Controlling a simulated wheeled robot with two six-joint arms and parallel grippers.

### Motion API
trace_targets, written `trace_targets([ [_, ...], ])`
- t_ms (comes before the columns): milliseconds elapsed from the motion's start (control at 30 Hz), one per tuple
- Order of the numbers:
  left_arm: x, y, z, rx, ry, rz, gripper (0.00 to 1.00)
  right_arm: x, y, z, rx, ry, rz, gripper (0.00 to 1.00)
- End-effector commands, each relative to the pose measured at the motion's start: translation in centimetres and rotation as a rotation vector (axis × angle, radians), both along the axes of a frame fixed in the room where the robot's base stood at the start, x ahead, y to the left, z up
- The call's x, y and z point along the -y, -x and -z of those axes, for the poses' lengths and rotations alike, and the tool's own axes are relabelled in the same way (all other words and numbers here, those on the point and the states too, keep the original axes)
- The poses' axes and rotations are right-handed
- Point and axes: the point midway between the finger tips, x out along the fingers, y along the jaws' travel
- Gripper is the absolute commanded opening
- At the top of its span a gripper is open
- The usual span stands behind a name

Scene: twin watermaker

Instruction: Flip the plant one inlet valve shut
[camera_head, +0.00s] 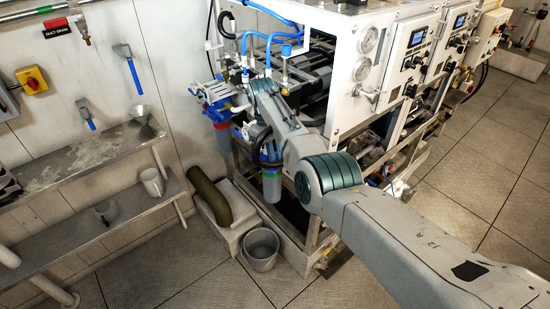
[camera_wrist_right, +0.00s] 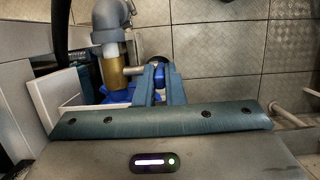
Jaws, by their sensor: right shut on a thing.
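In the right wrist view, my right gripper (camera_wrist_right: 160,74) is shut on a small blue valve handle (camera_wrist_right: 159,80), one finger on each side of it. A brass-coloured valve body (camera_wrist_right: 116,70) sits just left of the handle, under a grey pipe elbow (camera_wrist_right: 112,20). In the head view, my right arm reaches in from the lower right to the front left of the white-framed watermaker (camera_head: 345,70). There the fingertips and the handle are too small and covered to make out. My left gripper is not in view.
Blue-topped filter housings (camera_head: 272,182) hang at the machine's left end, close to my arm. A grey bucket (camera_head: 261,250) and a green cylinder (camera_head: 212,200) on a pale block stand below. A metal shelf (camera_head: 85,160) lines the left wall. The front floor is clear.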

Motion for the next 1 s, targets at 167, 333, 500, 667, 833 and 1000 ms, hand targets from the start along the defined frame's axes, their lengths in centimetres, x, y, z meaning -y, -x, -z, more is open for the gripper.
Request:
trace_targets([
  [167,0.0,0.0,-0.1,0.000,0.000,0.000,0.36,0.0,0.0,-0.1,-0.001,0.001,0.000,0.00],
  [333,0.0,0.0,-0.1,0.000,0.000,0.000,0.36,0.0,0.0,-0.2,0.000,0.000,0.000,0.27],
  [500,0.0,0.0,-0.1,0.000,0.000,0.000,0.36,0.0,0.0,-0.1,-0.001,0.001,0.000,0.31],
  [667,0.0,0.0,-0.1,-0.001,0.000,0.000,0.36,0.0,0.0,-0.2,-0.001,0.001,0.001,0.31],
  [833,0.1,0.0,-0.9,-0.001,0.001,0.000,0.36,0.1,0.0,-0.9,0.000,0.001,0.002,0.31],
  [1000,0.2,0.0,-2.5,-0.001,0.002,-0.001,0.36,0.4,-0.2,-2.7,-0.001,0.001,0.004,0.31],
])
